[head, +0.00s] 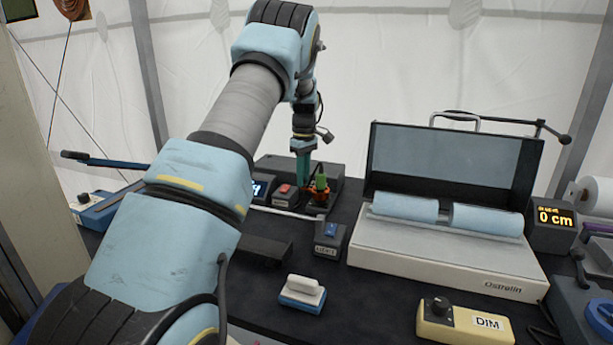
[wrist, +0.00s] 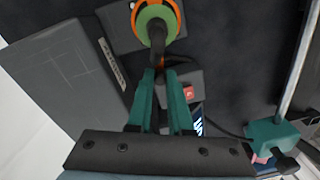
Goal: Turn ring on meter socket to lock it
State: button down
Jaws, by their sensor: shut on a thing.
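The meter socket shows in the head view as an orange ring (head: 319,198) around the base of an upright green plug (head: 321,183), on the far part of the table. In the wrist view the orange ring (wrist: 134,18) surrounds the green plug top (wrist: 144,16), near the top edge. A black stem (wrist: 157,42) runs from the plug's middle down to my fingertips. My gripper (wrist: 159,75), with teal fingers, is shut on this stem; I cannot tell if it is cable or handle. In the head view my gripper (head: 303,180) points down just left of the plug.
A small box with a red switch (head: 285,192) stands close left of the socket, and a blue-switched box (head: 331,238) in front. A large case with blue rollers (head: 440,258) fills the right. A white-topped block (head: 302,292) lies at the front.

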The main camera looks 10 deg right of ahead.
jog(key=shift+s+a+n, duration=0.35)
jog(key=shift+s+n, duration=0.1)
jog(key=shift+n, duration=0.65)
jog(key=shift+s, duration=0.1)
jog(key=c, duration=1.1)
grip_release()
notch_tip(320, 180, up, 11)
jog(key=b, duration=0.2)
jog(key=shift+d, duration=0.1)
